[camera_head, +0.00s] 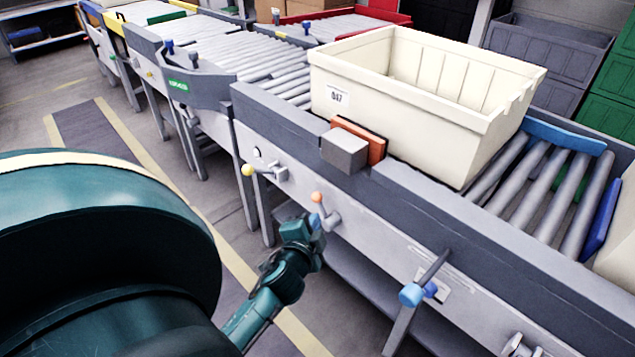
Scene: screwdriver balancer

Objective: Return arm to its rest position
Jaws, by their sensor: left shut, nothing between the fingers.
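My left gripper (314,224) is at the end of a dark teal arm that reaches up from the bottom, left of centre. It is small in view and its fingers look shut with nothing held. Its tip is just in front of the conveyor's side panel, close below a small lever with an orange knob (317,197). I cannot tell whether the tip touches the lever. My right gripper is not in view. A large teal rounded part of my own body fills the lower left.
A cream crate (415,112) stands on the roller conveyor (560,190). A grey block (344,152) sits on the rail. Floor (235,225) left of the conveyor is clear.

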